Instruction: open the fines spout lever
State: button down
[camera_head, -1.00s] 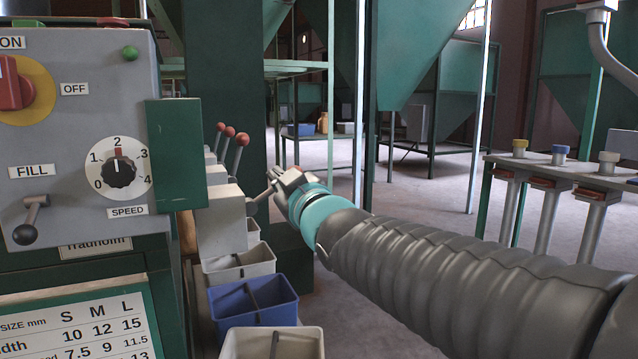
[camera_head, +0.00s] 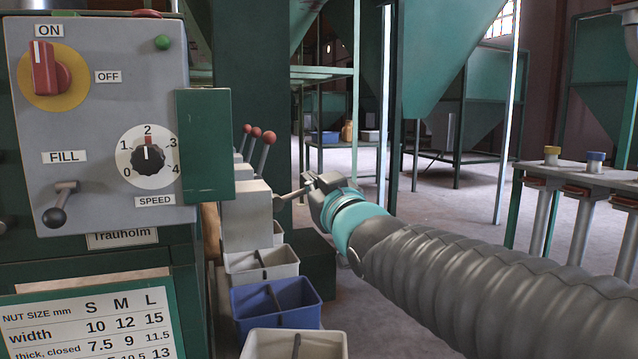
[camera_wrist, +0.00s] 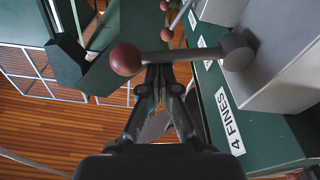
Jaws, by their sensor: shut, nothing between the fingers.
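The fines spout lever (camera_wrist: 180,57) is a grey rod with a dark red ball (camera_wrist: 126,59) at its free end and a round grey pivot (camera_wrist: 238,52) on the spout box. A "4 FINES" label (camera_wrist: 229,122) is beside it. In the head view the lever rod (camera_head: 291,194) sticks out to the right, and its ball is hidden by my gripper. My gripper (camera_head: 312,184) is shut and empty at the rod. In the wrist view its fingertips (camera_wrist: 160,76) are right against or just short of the rod, near the ball; I cannot tell if they touch.
Other levers with red balls (camera_head: 268,137) stand upright farther back. White and blue bins (camera_head: 275,304) stand below the spouts. The control panel (camera_head: 85,120) is at the left. A bench with capped posts (camera_head: 590,180) is at the right. Open floor lies between.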

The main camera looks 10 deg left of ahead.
jog(key=shift+f, duration=0.1)
jog(key=s+d+r+p, duration=0.1)
jog(key=s+d+r, duration=0.1)
jog(key=s, duration=0.6)
jog(key=shift+s+d+r, duration=0.25)
jog(key=shift+d+r, duration=0.05)
jog(key=shift+d, duration=0.5)
